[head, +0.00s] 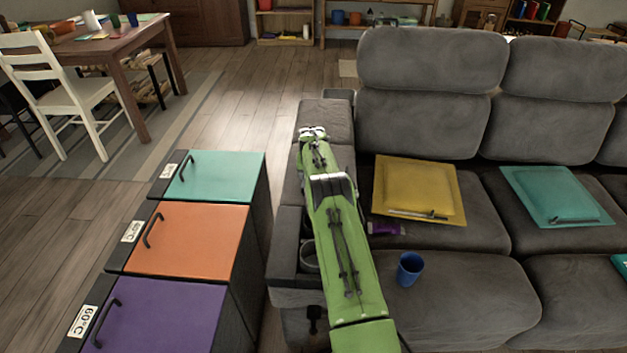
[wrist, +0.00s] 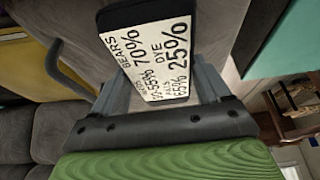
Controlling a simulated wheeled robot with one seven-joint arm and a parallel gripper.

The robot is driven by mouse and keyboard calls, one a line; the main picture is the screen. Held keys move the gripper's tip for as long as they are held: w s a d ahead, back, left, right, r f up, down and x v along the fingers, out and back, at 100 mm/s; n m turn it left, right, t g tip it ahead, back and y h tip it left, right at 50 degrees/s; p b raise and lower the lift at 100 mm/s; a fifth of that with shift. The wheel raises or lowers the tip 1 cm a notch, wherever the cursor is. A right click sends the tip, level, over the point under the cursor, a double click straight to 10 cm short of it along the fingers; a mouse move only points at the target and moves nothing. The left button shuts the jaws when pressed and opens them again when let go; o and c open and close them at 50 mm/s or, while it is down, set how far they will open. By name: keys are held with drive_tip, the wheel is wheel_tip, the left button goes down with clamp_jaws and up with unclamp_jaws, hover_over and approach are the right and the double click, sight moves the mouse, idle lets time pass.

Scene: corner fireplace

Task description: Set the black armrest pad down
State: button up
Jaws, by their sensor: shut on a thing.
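In the wrist view, my gripper (wrist: 162,88) is shut on the black armrest pad (wrist: 122,14), a dark slab with rounded corners. A white label (wrist: 150,52) with black print, including "BEARS 70%" and "DYE 25%", covers much of its facing side. A finger stands on each side of it. In the head view, my green arm reaches forward along the sofa's left armrest (head: 324,118), and my gripper (head: 312,131) is at its far end, above the armrest. The pad is not clearly visible there, and I cannot tell whether it touches the armrest.
The grey sofa (head: 435,125) carries a yellow panel (head: 415,185), a teal panel (head: 555,195), a small purple item (head: 385,229) and a blue cup (head: 410,268). Teal (head: 225,175), orange (head: 195,240) and purple (head: 160,315) lidded units stand left.

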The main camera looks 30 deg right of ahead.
drive_tip(key=shift+f, duration=0.6)
drive_tip(key=shift+r, duration=0.1)
drive_tip(key=o, duration=1.1)
